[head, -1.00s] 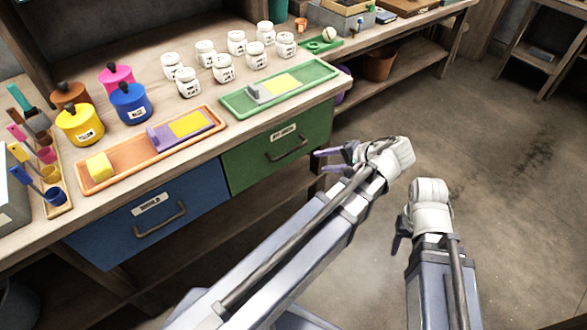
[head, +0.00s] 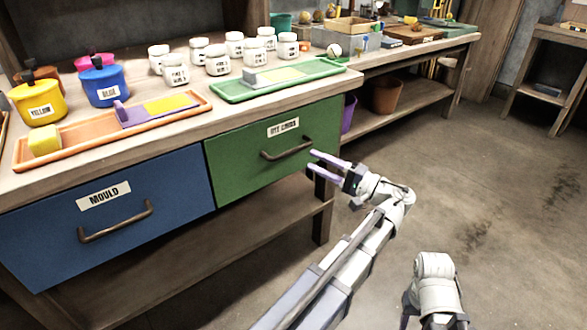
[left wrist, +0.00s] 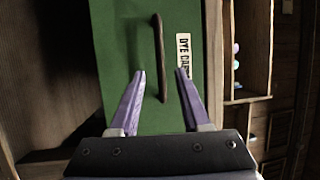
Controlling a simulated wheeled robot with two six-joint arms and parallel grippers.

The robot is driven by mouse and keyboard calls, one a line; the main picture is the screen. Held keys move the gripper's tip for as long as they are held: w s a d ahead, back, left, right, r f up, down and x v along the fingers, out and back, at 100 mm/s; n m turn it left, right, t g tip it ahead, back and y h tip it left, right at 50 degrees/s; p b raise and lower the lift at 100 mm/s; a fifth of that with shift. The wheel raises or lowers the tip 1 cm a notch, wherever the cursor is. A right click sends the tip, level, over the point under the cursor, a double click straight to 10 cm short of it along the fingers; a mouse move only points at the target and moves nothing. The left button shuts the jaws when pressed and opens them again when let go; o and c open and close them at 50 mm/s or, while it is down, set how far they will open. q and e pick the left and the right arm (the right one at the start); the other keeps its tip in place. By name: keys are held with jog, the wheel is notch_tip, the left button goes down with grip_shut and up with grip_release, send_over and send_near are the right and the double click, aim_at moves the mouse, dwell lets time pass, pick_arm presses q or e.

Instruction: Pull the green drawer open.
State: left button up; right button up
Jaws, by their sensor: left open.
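The green drawer (head: 262,152) is shut in the front of the bench, right of the blue drawer. It has a label and a dark bar handle (head: 287,148). My left gripper (head: 312,162) is open and empty in front of the drawer's right part, near the right end of the handle. In the left wrist view the handle (left wrist: 158,58) stands upright in the picture, ahead of and between the two purple fingers (left wrist: 160,85), with a gap to it. My right gripper (head: 408,305) is at the bottom of the head view, with its fingers mostly hidden.
The blue drawer (head: 105,215) marked MOULD is shut beside the green one. On the bench top stand white jars (head: 218,60), coloured pots (head: 104,82) and trays (head: 280,80). A lower shelf (head: 230,245) runs beneath. The floor (head: 450,180) to the right is clear.

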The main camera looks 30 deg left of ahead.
aim_at(294, 149)
pick_arm(q)
jog(key=shift+a+r+p, duration=0.2)
jog(key=shift+a, duration=1.1)
jog(key=shift+a+r+p, duration=0.2)
jog(key=shift+a+p, duration=0.05)
jog(key=shift+a, duration=1)
jog(key=shift+a+r+p, duration=0.2)
jog(key=shift+a, duration=1.1)
jog(key=shift+c, duration=0.3)
grip_shut()
